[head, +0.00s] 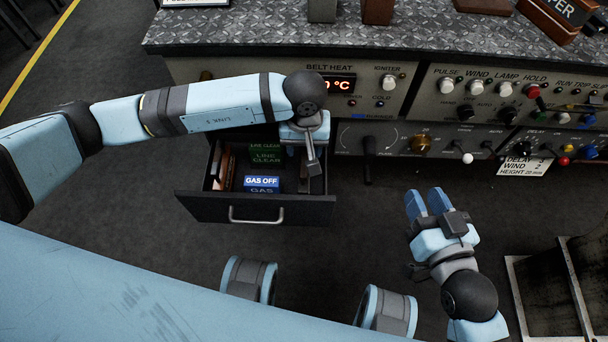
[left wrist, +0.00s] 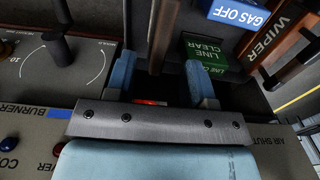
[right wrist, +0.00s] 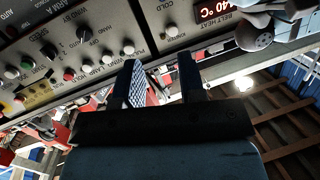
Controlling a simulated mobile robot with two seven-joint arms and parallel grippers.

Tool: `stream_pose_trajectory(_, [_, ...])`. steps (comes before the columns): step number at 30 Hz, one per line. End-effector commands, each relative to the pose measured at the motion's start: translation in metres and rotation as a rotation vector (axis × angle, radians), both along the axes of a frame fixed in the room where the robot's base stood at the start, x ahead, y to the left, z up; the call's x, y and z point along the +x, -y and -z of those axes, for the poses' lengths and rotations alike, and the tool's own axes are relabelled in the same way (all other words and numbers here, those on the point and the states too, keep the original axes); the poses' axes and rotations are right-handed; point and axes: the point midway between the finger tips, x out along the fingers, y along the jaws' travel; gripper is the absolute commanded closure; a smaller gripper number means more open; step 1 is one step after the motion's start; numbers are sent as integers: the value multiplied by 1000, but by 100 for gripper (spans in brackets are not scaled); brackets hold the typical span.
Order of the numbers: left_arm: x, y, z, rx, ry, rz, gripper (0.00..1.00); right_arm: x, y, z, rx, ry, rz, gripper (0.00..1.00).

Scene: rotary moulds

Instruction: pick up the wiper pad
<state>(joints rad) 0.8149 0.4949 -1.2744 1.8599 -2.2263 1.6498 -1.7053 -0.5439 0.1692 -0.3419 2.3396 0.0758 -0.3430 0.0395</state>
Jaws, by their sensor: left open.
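A brown block lettered WIPER (left wrist: 265,38) shows at the right of the left wrist view. It appears to be the brown piece (head: 227,168) at the left side of the open drawer (head: 205,208) in the head view. My left gripper (head: 313,170) points down over the drawer's right side, apart from that block. Its fingers (left wrist: 160,85) are open, and a brownish strip (left wrist: 165,35) shows beyond the gap between them; I cannot tell what it is. My right gripper (head: 427,200) is open and empty in front of the console, with its fingers apart in the right wrist view (right wrist: 160,85).
A blue GAS OFF block (head: 262,184) and a green LINE CLEAR block (head: 265,155) are in the drawer. The drawer handle (head: 256,221) faces me. The console (head: 480,85) has protruding knobs and levers. Dark floor is free around the drawer's front.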

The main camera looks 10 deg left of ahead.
Motion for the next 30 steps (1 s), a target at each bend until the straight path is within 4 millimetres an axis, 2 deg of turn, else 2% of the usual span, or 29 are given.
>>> stream_pose_trajectory(5, [-1, 0, 11, -1, -2, -1, 51, 1, -1, -3, 12, 19, -2, 63])
stream_pose_trajectory(13, [-3, 0, 50, -3, -3, -2, 51, 3, -10, -18, 68, 101, -18, 63])
stream_pose_trajectory(18, [-2, -1, 54, -2, 0, -1, 51, 3, -12, -34, 85, 141, -29, 63])
stream_pose_trajectory(21, [-2, -1, 54, -2, -1, -1, 51, 3, -11, -35, 80, 145, -31, 63])
stream_pose_trajectory(27, [-3, 0, 54, -2, -1, -1, 97, 4, -10, -32, 73, 138, -32, 63])
stream_pose_trajectory(28, [-3, 0, 54, -2, -1, -1, 100, 4, -10, -31, 73, 138, -31, 63])
stream_pose_trajectory(30, [-3, 0, 54, -2, -1, -1, 100, 4, -10, -30, 73, 135, -31, 63])
